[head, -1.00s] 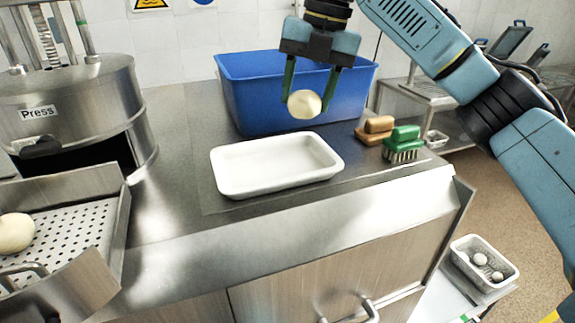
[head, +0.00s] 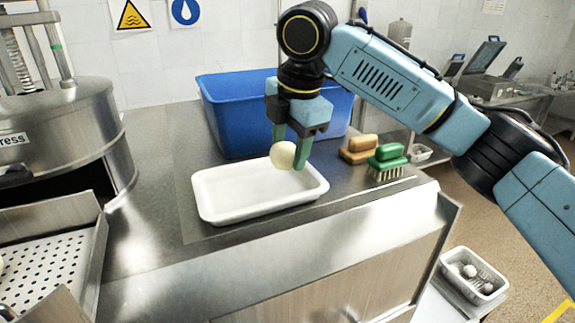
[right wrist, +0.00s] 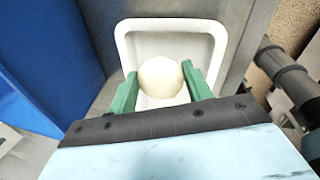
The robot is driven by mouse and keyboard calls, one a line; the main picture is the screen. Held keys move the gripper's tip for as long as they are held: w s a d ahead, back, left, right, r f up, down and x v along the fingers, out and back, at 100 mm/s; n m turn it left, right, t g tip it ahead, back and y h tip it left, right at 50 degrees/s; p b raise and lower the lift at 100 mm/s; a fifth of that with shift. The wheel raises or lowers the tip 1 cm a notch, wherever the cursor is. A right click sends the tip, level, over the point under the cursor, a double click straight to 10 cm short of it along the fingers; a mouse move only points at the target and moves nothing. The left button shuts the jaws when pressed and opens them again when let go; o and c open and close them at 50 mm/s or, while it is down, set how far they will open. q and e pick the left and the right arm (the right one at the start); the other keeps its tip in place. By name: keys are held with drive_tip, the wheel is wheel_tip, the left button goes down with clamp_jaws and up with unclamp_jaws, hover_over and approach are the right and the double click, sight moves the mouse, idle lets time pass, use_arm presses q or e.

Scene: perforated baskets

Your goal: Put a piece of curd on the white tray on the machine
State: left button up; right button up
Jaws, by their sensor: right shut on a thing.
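The white tray (head: 235,200) lies flat on the steel machine top in the head view. My right gripper (head: 291,158) is shut on a round cream piece of curd (head: 282,156). It holds the curd above the tray's back right part. In the right wrist view the curd (right wrist: 160,76) sits between the green fingers (right wrist: 161,88), with the white tray (right wrist: 170,24) behind and below it. The curd hides part of the tray's inside. The part of the tray that shows is empty. My left gripper is not in view.
A blue bin (head: 225,105) stands behind the tray. A brown brush (head: 360,150) and a green brush (head: 388,160) lie right of it. The press (head: 65,130) and a perforated basket (head: 45,265) are at left. A white basket (head: 470,275) with small pieces is lower right.

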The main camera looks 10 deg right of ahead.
sight(289, 167)
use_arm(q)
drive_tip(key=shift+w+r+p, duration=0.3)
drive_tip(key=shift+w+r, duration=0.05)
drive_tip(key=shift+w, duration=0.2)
use_arm(e)
drive_tip(key=shift+s+x, duration=0.2)
drive_tip(key=shift+x, duration=0.8)
drive_tip(key=shift+s+x, duration=0.15)
drive_tip(key=shift+x, duration=0.8)
drive_tip(key=shift+d+f, duration=0.15)
drive_tip(key=shift+f, duration=0.05)
drive_tip(key=o, duration=1.1)
drive_tip(key=shift+c, duration=0.2)
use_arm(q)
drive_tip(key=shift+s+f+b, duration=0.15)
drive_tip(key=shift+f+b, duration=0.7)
use_arm(e)
drive_tip(key=v, duration=1.2)
drive_tip(key=shift+s+r, duration=0.1)
drive_tip(key=shift+r, duration=0.05)
